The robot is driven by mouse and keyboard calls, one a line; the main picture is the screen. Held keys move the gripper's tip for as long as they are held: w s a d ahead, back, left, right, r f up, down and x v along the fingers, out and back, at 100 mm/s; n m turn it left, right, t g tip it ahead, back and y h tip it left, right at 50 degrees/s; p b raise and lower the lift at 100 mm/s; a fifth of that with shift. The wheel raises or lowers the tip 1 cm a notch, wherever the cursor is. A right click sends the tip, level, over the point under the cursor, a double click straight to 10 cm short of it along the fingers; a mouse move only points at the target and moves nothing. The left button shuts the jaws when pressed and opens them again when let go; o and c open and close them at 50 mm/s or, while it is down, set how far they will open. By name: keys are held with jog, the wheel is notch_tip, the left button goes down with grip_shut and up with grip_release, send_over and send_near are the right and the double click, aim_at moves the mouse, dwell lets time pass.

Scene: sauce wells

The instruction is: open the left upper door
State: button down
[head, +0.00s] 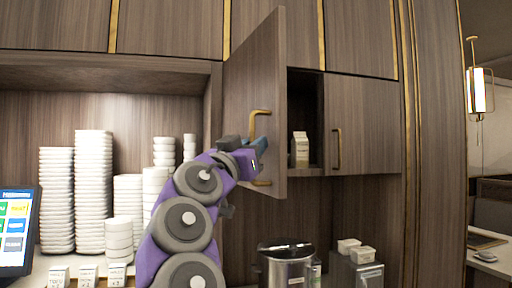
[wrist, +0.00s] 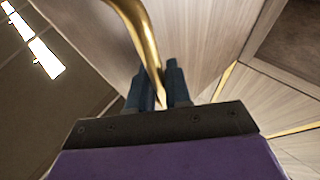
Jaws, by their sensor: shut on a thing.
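The left upper door (head: 262,82) is a wood-grain cabinet door standing ajar, swung out toward me. Its brass handle (head: 260,112) is a bar on the door's face. My gripper (head: 260,146) is at this handle, and in the wrist view its two dark fingers (wrist: 159,92) are shut on the brass handle (wrist: 139,30). The cabinet inside shows to the right of the door, with a cream carton (head: 300,150) on its shelf. My purple arm hides part of the handle's lower area in the head view.
The right upper door (head: 365,122) is closed, with its own brass handle (head: 338,148). Stacks of white dishes (head: 92,185) fill the niche at left. A metal pot (head: 286,266) and a screen (head: 15,230) stand below on the counter.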

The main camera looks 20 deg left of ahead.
jog(key=c, duration=1.1)
grip_release()
jog(key=shift+c, duration=0.2)
jog(key=b+v, duration=0.1)
jog(key=v, duration=1.6)
jog(key=shift+f+b, duration=0.2)
jog(key=shift+b, duration=0.15)
jog(key=shift+s+a, duration=0.1)
